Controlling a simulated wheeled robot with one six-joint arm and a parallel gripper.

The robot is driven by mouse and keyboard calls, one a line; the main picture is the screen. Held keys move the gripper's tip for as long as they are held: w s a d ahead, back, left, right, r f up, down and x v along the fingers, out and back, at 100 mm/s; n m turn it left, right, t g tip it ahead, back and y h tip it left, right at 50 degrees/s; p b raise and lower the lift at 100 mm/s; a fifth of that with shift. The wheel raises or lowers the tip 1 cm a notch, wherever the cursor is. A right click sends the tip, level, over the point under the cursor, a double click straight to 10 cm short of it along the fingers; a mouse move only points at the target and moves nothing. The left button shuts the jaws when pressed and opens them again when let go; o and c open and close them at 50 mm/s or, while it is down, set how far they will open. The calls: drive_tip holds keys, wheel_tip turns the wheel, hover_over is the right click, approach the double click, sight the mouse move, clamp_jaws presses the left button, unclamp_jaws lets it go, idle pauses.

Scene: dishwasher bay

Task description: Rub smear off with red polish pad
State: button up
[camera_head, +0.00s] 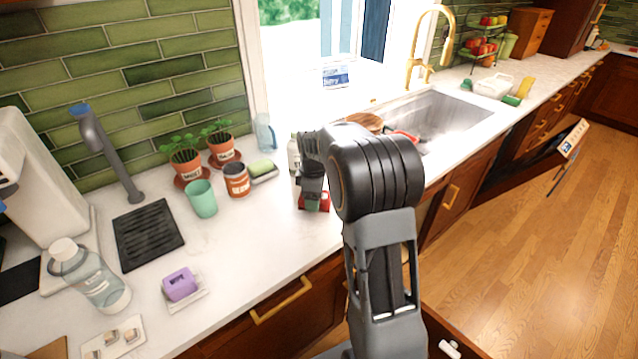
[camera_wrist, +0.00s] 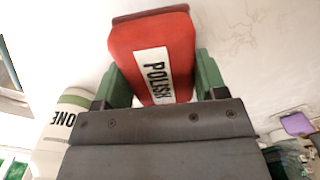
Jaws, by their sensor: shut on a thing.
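A red polish pad (camera_wrist: 178,42) with a white label reading POLISH is held between the two green fingers of my gripper (camera_wrist: 160,74) in the wrist view. In the head view my gripper (camera_head: 313,197) points down at the white counter (camera_head: 262,235), and the red pad (camera_head: 302,202) shows low at its fingertips, at or just above the surface. I cannot tell if it touches. Faint brownish smear marks (camera_wrist: 238,32) lie on the white surface, right of the pad in the wrist view. The smear is not clear in the head view.
A green cup (camera_head: 200,199), a brown labelled jar (camera_head: 236,181) and a sponge (camera_head: 263,172) stand left of my gripper. A white bottle (camera_head: 293,153) stands close behind it. A purple block (camera_head: 180,284) lies nearer the front. The sink (camera_head: 450,115) is right. Counter between is clear.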

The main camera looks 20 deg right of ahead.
drive_tip(key=shift+r+p, duration=1.95)
drive_tip(key=shift+r, duration=0.85)
drive_tip(key=shift+s, duration=0.1)
